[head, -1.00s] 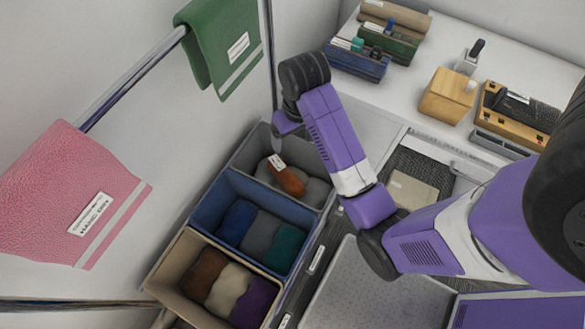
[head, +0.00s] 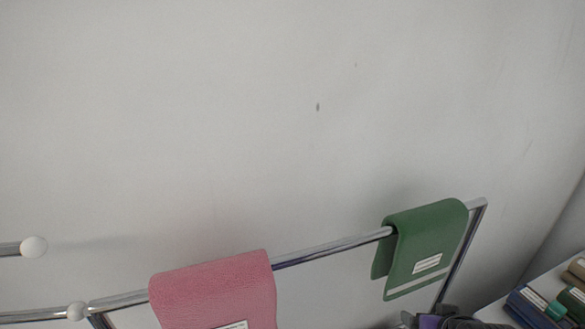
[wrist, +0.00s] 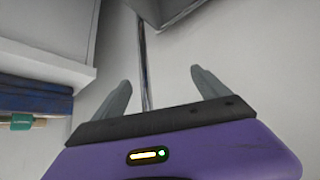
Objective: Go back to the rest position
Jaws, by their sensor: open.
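My gripper (wrist: 163,88) is open in the wrist view, its two grey fingers apart with nothing between them. Past the fingers are a pale wall or panel and a thin metal bar or edge. In the head view only a small dark and purple part of my arm shows at the bottom edge, right of centre, below the green towel; the fingers cannot be made out there.
A pink towel (head: 215,292) and a green towel (head: 428,240) hang on a metal rail (head: 325,250). At the lower right, a blue box (head: 535,308) stands on a white surface. A blue item (wrist: 35,98) shows at the wrist view's left.

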